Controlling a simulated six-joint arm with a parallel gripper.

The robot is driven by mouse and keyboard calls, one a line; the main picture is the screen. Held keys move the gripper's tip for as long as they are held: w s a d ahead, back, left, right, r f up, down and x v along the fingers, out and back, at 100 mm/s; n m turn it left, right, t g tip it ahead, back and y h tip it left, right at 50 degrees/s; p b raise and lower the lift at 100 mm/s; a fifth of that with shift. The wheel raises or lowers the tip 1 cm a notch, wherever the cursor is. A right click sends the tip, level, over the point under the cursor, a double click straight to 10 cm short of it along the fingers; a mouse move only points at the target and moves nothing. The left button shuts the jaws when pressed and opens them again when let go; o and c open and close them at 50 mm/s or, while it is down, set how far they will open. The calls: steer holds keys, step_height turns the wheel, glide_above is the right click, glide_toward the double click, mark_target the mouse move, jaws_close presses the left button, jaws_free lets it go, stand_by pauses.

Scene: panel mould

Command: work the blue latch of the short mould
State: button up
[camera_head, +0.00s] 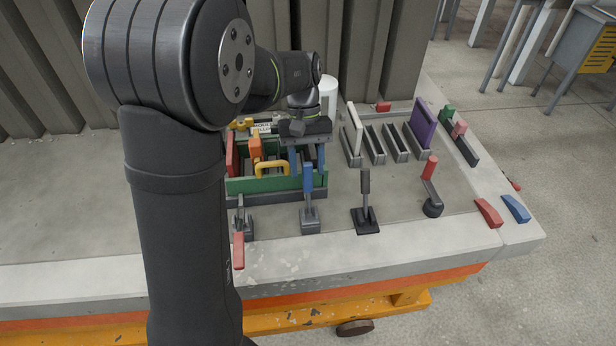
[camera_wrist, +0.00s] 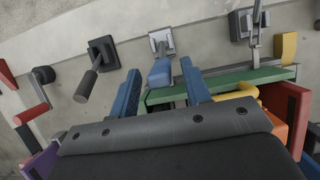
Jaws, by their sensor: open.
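The short mould (camera_head: 275,186) has a green front wall and sits on the table left of centre. Its blue latch (camera_head: 308,178) stands roughly upright at the mould's front right, on a grey base. My gripper (camera_head: 306,160) points down above the mould's right end, with its two blue fingers apart. In the wrist view the blue latch (camera_wrist: 160,73) shows between the open fingertips (camera_wrist: 160,68), with a visible gap on both sides. The green wall (camera_wrist: 225,83) runs behind the right finger. Contact with the latch cannot be seen.
A red-handled latch (camera_head: 238,250) is to the left. A black lever (camera_head: 366,190) and a red-handled crank (camera_head: 430,180) stand to the right. A rack of panels (camera_head: 385,143) is behind. A yellow handle (camera_head: 272,166) and an orange block (camera_head: 255,147) are in the mould.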

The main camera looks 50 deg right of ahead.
mark_target(308, 179)
steer(key=shift+x, duration=1.8)
jaws_close()
